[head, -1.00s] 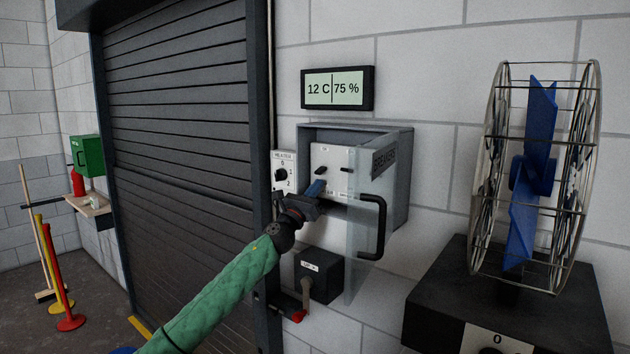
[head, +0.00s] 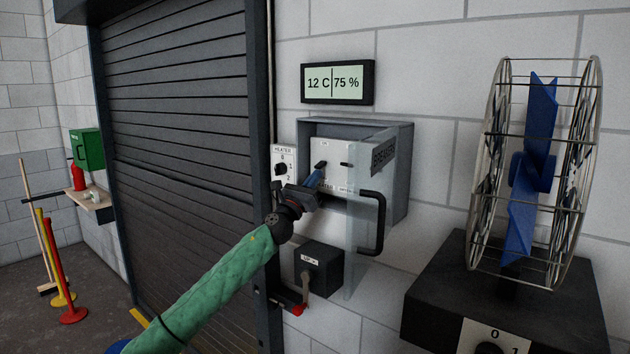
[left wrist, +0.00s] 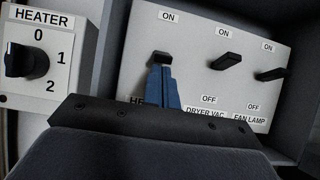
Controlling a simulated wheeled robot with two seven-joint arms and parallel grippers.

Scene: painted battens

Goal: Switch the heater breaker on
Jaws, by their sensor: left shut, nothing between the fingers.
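The heater breaker is a dark lever (left wrist: 159,57) at the left of the white breaker panel (left wrist: 190,45), with an ON label above it. In the head view the lever (head: 321,165) sits inside the open grey box. My left gripper (left wrist: 161,82) is shut and empty; its blue fingertips are just below the lever, at or touching its underside. In the head view the left gripper (head: 316,177) reaches into the box from below left. The fingers hide the lever's lower side and part of the HEATER label. I cannot tell the lever's exact tilt. My right gripper is not in view.
Two more dark levers, dryer vac (left wrist: 226,61) and fan lamp (left wrist: 271,74), are right of the heater lever. A heater dial (left wrist: 25,60) is left. The clear box door (head: 355,245) with its black handle (head: 379,225) stands open beside my gripper. A caged fan (head: 535,175) stands right.

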